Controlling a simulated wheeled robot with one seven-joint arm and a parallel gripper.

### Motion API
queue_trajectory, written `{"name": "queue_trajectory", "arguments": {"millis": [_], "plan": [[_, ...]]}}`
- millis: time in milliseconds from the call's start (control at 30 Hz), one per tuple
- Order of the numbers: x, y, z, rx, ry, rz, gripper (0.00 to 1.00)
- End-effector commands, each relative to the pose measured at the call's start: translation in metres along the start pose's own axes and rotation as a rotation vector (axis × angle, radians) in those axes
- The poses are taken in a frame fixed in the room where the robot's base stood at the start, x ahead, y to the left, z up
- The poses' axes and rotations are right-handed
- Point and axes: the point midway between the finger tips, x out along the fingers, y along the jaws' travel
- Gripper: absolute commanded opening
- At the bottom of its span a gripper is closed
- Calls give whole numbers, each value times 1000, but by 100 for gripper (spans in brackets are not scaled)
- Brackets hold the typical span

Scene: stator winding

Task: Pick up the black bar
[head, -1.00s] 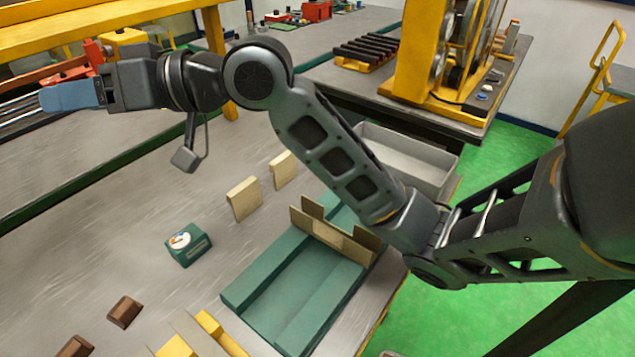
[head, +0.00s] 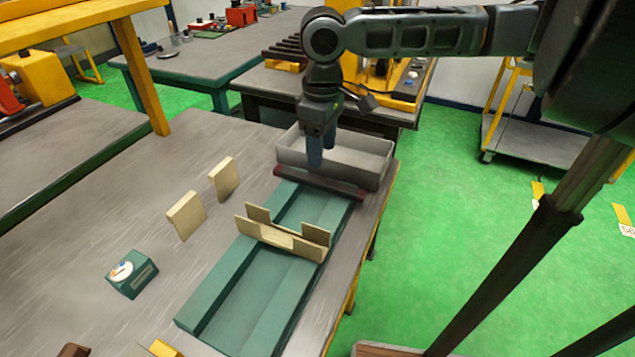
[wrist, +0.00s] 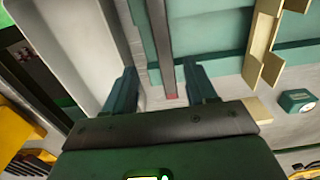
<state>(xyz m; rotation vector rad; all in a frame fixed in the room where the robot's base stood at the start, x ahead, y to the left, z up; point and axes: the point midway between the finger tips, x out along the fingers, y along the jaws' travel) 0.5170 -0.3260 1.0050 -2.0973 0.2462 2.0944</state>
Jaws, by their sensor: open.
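The black bar (head: 318,184) is long and thin, dark with a reddish tint. In the head view it lies crosswise over the far end of the green channelled fixture (head: 215,285), beside the grey tray. In the wrist view the bar (wrist: 161,45) runs up the picture between my two fingers and shows a red end. My gripper (head: 321,158) points down just above the bar. Its fingers stand apart, one on each side of the bar in the wrist view (wrist: 162,75). I cannot tell the exact height of the fingertips over the bar.
The empty grey tray (head: 365,153) stands right behind the bar, close to my fingers. Cream notched plates (head: 280,242) stand across the fixture. Two cream blocks (head: 186,215) and a green box with a dial (head: 131,273) stand to the left.

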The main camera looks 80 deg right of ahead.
Motion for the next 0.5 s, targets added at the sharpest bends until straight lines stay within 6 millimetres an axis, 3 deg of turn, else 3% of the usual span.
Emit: {"name": "queue_trajectory", "arguments": {"millis": [500], "plan": [[59, -6, -1, 1, -5, 1, 56]]}}
